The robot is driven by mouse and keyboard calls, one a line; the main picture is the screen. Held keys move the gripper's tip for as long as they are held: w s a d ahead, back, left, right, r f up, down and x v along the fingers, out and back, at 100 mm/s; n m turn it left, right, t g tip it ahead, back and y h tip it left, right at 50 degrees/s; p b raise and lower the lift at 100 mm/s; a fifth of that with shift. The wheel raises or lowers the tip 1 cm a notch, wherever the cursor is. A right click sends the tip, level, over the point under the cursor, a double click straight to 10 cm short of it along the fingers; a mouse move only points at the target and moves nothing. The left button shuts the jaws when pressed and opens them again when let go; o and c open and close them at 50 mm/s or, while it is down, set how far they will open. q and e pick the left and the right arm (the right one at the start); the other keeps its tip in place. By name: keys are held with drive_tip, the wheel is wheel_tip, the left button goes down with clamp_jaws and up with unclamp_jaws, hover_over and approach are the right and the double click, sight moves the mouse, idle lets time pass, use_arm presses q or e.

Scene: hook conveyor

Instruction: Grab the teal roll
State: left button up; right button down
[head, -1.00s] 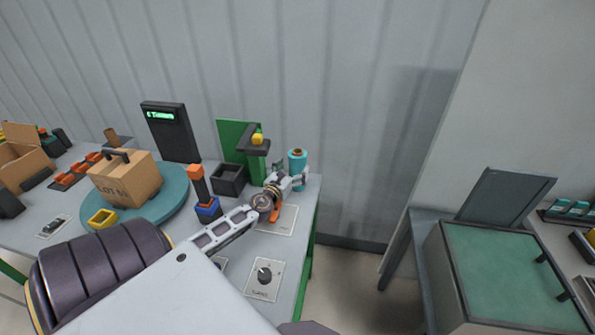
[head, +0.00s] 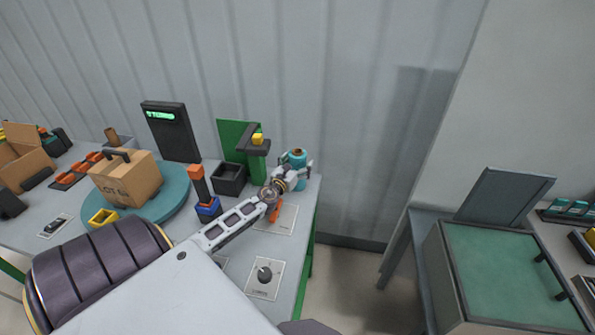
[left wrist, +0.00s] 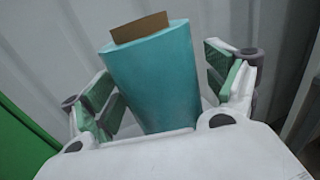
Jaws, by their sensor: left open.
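The teal roll (head: 297,157) stands upright at the far right corner of the table, with a brown core at its top. In the left wrist view the roll (left wrist: 152,75) is between the two open fingers of the left gripper (left wrist: 165,88). Gaps show on both sides of the roll there, and its bottom is hidden by the gripper body. My right gripper is not in view.
A green post with a dark arm and yellow top (head: 257,150) stands just left of the roll. A black open bin (head: 229,180) and an orange-topped lever (head: 198,184) are nearer. A cardboard box (head: 125,180) sits on a teal turntable (head: 172,199).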

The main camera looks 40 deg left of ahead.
use_arm(q)
drive_tip(key=c, duration=1.4)
drive_tip(key=shift+c, duration=1)
drive_tip(key=shift+a+r, duration=0.1)
drive_tip(key=shift+r, duration=0.1)
